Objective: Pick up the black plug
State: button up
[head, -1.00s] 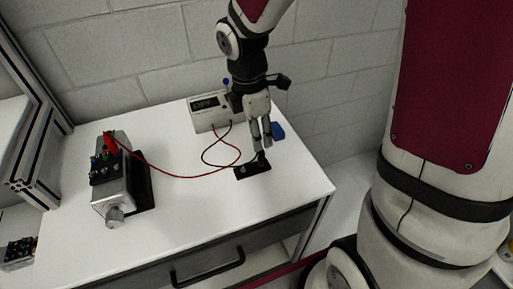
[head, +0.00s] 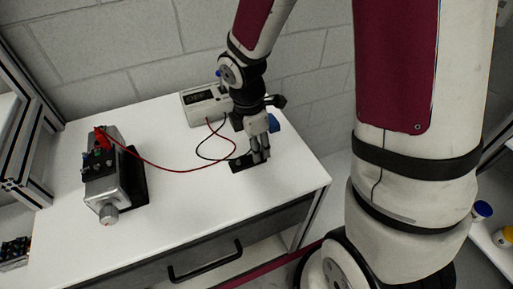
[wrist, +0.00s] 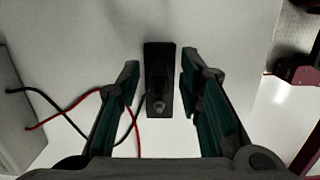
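The black plug (wrist: 158,78) is a dark shape on a narrow black holder (wrist: 161,50) in the wrist view, hard to tell apart from it. A small grey knob (wrist: 158,106) shows near the holder's lower end. My gripper (wrist: 158,80) is open, one finger on each side of the holder, with gaps between. In the head view my gripper (head: 260,158) points down over the right part of the holder (head: 239,165) and hides the plug. A thin black cable (head: 199,150) runs towards it.
A grey meter box (head: 200,107) stands behind, close to my wrist. A motor unit (head: 105,190) with a red plug (head: 101,139) stands at left, and a red cable (head: 180,170) crosses the white table (head: 200,220).

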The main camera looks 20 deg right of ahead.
grip_shut()
